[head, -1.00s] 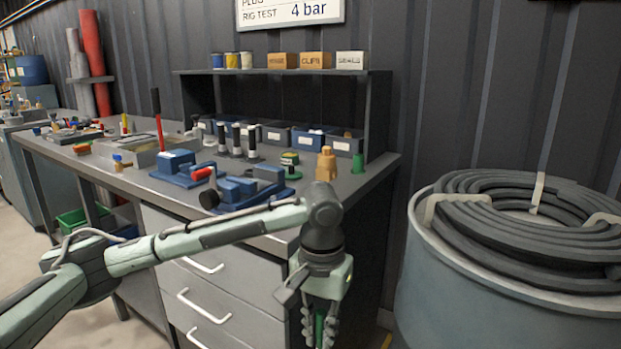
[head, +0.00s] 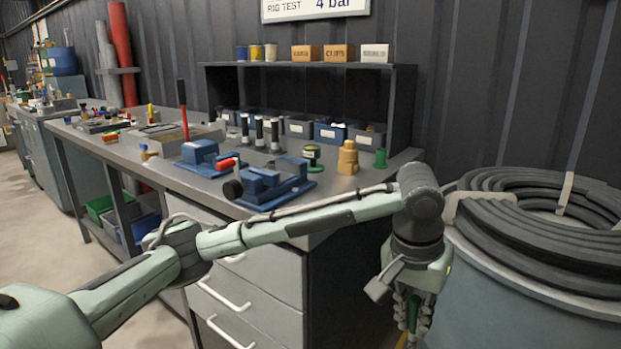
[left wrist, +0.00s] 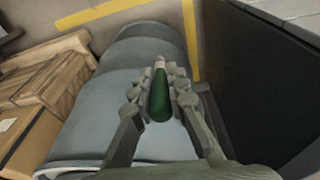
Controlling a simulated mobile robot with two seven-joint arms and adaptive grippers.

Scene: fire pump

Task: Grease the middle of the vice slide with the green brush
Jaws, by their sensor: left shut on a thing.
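My left gripper (head: 411,309) hangs low in front of the blue-grey drum, right of the bench. It is shut on the green brush (left wrist: 160,97), whose green handle lies between the fingers in the left wrist view. The brush also shows between the fingers in the head view (head: 413,311); its far end is hard to make out. The blue vice (head: 268,185) sits on the bench top near the front edge, with a red-and-black handle at its left. The vice is well left of the gripper and apart from it. My right gripper is out of view.
A drum (head: 520,270) with coiled hose (head: 540,215) stands at the right. Wooden crates (left wrist: 45,80) show in the left wrist view.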

